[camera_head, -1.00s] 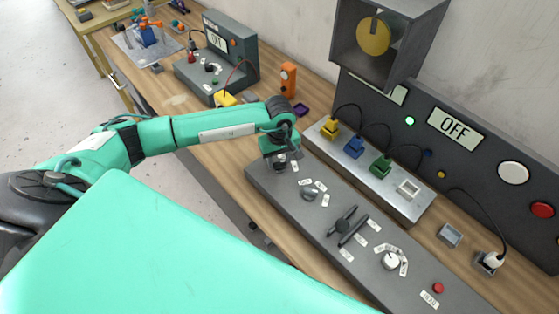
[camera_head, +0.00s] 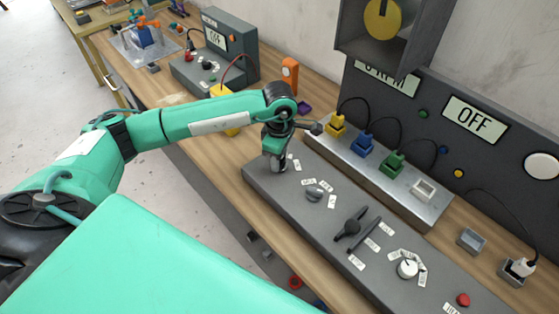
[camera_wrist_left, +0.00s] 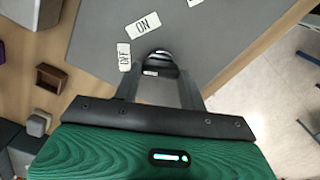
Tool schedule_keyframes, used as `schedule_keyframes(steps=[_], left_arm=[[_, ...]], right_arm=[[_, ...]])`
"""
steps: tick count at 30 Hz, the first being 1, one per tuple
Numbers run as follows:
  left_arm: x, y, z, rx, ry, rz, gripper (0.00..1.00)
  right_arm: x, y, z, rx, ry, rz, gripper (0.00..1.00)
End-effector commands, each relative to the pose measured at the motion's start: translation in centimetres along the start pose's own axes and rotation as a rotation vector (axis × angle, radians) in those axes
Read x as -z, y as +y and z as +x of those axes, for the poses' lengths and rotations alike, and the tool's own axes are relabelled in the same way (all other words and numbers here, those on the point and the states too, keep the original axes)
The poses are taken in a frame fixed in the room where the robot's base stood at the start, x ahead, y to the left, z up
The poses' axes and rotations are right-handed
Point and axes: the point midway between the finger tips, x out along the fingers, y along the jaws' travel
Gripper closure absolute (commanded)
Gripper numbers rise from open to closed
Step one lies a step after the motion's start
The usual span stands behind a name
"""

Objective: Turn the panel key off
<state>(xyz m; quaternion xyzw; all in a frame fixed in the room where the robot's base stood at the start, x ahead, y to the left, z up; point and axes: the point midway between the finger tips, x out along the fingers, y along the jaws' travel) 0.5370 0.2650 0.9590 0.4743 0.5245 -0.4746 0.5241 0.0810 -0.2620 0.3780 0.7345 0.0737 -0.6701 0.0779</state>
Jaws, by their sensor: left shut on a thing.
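The panel key shows in the left wrist view as a small dark and silver knob (camera_wrist_left: 158,60) at the near end of the grey control panel (camera_head: 280,190). An ON label (camera_wrist_left: 143,24) and an OFF label (camera_wrist_left: 124,57) lie beside it. My left gripper (camera_head: 275,165) points down at the panel's left end and is shut on the key, with one finger on each side in the left wrist view (camera_wrist_left: 157,78). The key's exact angle is partly hidden by the fingers. My right gripper is not in view.
The back panel has a display reading OFF (camera_head: 475,119) and an unlit green lamp (camera_head: 423,113). A metal box with yellow, blue and green plugs (camera_head: 393,162) stands close to my left wrist. A dark lever (camera_head: 350,228) and white dial (camera_head: 407,269) sit farther along the panel.

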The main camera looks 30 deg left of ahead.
Motion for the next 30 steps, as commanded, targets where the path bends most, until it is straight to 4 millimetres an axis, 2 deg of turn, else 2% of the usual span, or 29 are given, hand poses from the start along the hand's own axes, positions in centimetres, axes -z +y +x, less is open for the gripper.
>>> schedule_keyframes(steps=[6,23,24,27,30], left_arm=[[0.06,0.08,-0.01,-0.003,0.0,-0.077,0.81],[0.06,0.06,-0.17,-0.003,0.0,-0.107,0.81],[0.07,0.07,-0.17,-0.003,0.0,-0.107,0.53],[0.06,0.05,-0.13,-0.002,0.0,-0.106,0.36],[0.04,0.02,-0.1,-0.001,0.0,-0.105,0.36]], right_arm=[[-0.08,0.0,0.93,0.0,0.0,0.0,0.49],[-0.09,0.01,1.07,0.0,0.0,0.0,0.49],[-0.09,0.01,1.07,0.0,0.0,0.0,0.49],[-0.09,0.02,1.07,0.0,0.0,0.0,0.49],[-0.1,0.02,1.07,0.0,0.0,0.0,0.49]])
